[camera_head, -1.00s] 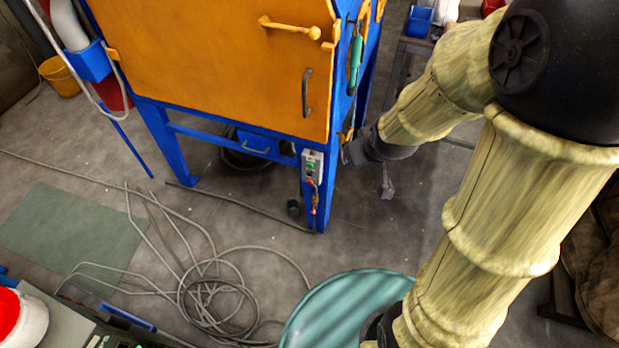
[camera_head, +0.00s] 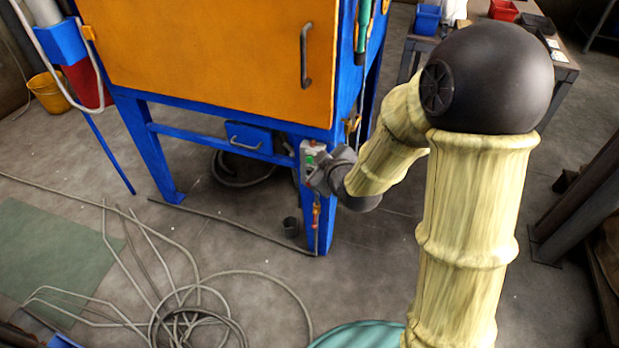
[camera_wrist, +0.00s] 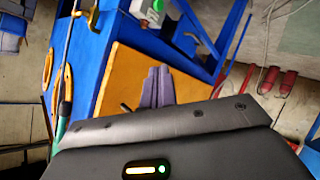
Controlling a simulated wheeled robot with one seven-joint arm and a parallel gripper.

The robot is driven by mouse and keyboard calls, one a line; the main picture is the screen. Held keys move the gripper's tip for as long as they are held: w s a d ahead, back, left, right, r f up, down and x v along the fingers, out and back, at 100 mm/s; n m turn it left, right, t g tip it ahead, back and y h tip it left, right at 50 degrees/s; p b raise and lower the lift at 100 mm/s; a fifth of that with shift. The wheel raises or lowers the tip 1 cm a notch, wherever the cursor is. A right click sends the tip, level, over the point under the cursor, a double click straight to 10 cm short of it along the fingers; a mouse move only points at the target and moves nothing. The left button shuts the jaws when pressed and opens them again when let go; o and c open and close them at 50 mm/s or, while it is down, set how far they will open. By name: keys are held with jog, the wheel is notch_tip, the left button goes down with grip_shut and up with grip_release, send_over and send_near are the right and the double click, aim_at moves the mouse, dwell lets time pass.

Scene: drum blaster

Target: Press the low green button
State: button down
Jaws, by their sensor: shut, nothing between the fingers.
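The low green button (camera_head: 309,160) is on a small grey control box (camera_head: 314,148) on the blue front leg of the drum blaster. In the head view my gripper (camera_head: 318,182) is just right of and below the button, close to the box and partly covering it. Whether it touches the box cannot be told. In the wrist view the two fingers (camera_wrist: 158,72) are together, with nothing between them. The pale control box (camera_wrist: 150,12) with a green spot shows at the top edge, beyond the fingertips and apart from them in the picture.
The orange door (camera_head: 215,60) with its grey handle is above the control box. A red and yellow fitting (camera_head: 316,212) hangs below the box. A loose grey hose (camera_head: 190,310) lies on the floor in front. A workbench (camera_head: 562,66) stands at the back right.

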aim_at(310, 160)
jog(key=w+a+f+n+t+y+b, duration=0.1)
jog(key=a+f+n+b, duration=0.1)
jog(key=f+b, duration=0.5)
jog(key=w+a+f+n+t+y+b, duration=0.1)
jog(key=a+f+b, duration=0.3)
jog(key=f+b, duration=0.4)
jog(key=shift+w+n+t+y+b, duration=0.3)
jog(key=shift+n+t+y+b, duration=0.2)
jog(key=shift+t+y+b, duration=0.25)
jog(key=shift+r, duration=0.1)
jog(key=shift+w, duration=0.15)
jog(key=shift+w+d+p, duration=0.45)
jog(key=shift+w+d, duration=0.05)
jog(key=shift+w, duration=0.85)
jog(key=shift+w+d+p, duration=0.4)
jog(key=shift+w+d, duration=0.05)
jog(key=shift+w, duration=0.85)
jog(key=shift+w+d+p, duration=0.45)
jog(key=shift+w+d, duration=0.05)
jog(key=shift+w, duration=0.85)
